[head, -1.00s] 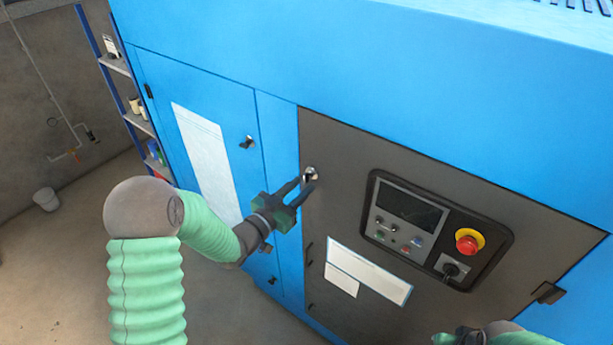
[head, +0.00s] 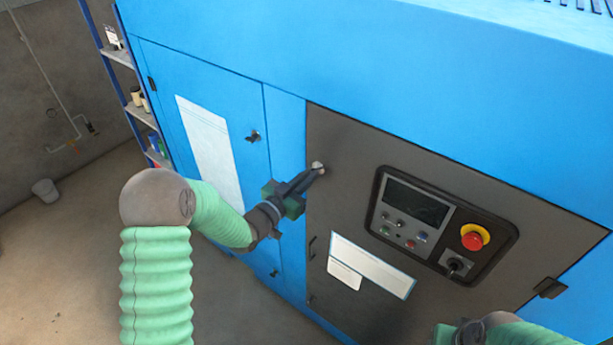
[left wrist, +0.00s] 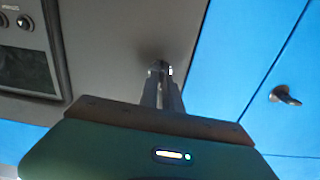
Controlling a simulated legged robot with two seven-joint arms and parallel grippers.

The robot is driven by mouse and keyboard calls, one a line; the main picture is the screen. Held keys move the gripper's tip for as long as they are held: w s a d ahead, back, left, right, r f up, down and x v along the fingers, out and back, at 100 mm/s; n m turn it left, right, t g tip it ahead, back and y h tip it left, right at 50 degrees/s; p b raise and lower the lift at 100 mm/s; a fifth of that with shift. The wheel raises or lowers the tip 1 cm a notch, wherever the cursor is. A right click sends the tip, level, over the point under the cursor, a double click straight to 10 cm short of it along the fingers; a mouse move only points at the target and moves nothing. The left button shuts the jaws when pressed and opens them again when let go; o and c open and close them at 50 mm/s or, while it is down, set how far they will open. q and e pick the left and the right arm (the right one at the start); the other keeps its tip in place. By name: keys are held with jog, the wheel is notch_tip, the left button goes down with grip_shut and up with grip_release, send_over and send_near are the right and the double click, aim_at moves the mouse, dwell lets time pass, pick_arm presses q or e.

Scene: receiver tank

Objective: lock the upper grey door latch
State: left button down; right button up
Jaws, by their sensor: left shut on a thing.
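The grey door (head: 350,210) is the dark panel on the blue cabinet. Its upper latch (head: 318,167) is a small metal piece near the door's upper left corner. My left gripper (head: 316,172) is at this latch with its fingers shut on it. In the left wrist view the fingers (left wrist: 163,75) meet at the latch, and they hide most of it, so its angle cannot be told. My right gripper (head: 445,335) shows only in part at the bottom edge; its fingertips are not clear.
A control panel (head: 435,225) with a red emergency button (head: 474,237) stands out right of the latch. The blue door to the left has its own dark latch (head: 253,136). A shelf (head: 130,90) and a bucket (head: 45,190) stand at the far left.

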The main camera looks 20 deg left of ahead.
pick_arm(q)
jog(key=m+b, duration=0.8)
jog(key=b, duration=0.4)
jog(key=shift+d+f+m, duration=0.1)
jog(key=shift+f+m, duration=0.05)
jog(key=shift+m, duration=0.15)
jog(key=shift+b, duration=0.3)
dwell(0.6)
jog(key=c, duration=1.7)
grip_release()
jog(key=shift+s, duration=0.1)
jog(key=shift+o, duration=0.8)
jog(key=b+v, duration=0.2)
jog(key=v, duration=1.4)
jog(key=shift+s+b, duration=0.3)
jog(key=shift+s, duration=0.1)
